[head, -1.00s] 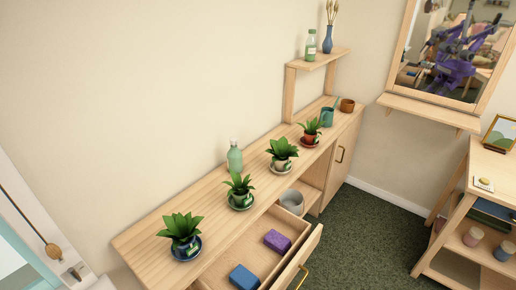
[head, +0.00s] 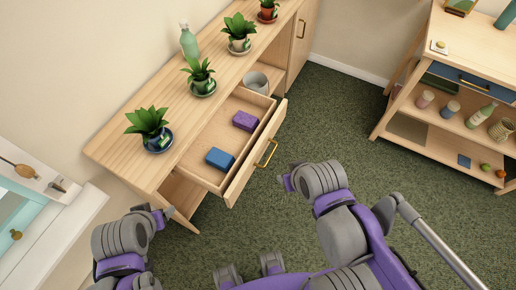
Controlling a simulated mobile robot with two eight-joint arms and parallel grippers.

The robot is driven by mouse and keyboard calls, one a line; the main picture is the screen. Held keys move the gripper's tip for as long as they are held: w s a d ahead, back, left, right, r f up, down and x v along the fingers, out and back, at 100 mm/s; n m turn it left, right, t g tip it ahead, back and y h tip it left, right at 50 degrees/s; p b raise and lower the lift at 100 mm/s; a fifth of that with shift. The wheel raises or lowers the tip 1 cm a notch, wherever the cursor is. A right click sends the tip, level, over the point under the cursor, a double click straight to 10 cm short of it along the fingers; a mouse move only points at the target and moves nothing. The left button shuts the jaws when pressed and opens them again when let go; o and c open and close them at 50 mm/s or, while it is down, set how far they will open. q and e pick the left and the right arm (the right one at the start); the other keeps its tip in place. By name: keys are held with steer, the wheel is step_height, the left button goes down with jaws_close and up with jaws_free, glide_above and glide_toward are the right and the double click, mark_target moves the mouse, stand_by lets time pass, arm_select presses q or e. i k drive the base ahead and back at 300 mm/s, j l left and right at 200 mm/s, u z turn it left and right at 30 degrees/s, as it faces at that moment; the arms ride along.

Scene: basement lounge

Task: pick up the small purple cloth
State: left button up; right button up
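The small purple cloth (head: 245,121), a folded block shape, lies in the open drawer (head: 205,178) of the wooden sideboard, toward the drawer's far end. A similar blue folded block (head: 220,158) lies nearer in the same drawer. My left gripper (head: 158,212) is low at the left, near the sideboard's front corner and apart from the cloth. My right gripper (head: 290,177) is over the green carpet, to the right of the drawer front and below the cloth in the picture. Neither gripper touches the cloth. Their finger gaps are too small to judge.
Potted plants, including one on a blue saucer (head: 158,143), and a green bottle (head: 189,41) stand on the sideboard top. A grey pot (head: 257,82) sits in an open compartment beyond the drawer. A shelved table (head: 430,115) stands at right. Carpet (head: 340,125) between is clear.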

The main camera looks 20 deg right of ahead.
mark_target(247, 121)
steer(key=u, duration=2)
steer(key=z, duration=2.45)
steer(key=i+l, duration=0.2)
steer(key=l, duration=0.15)
steer(key=i+l+u, duration=0.15)
steer(key=l, duration=0.2)
steer(key=i+l, duration=0.25)
steer(key=l, duration=0.15)
steer(key=i+l+u, duration=0.1)
steer(key=l, duration=0.3)
steer(key=i, duration=0.05)
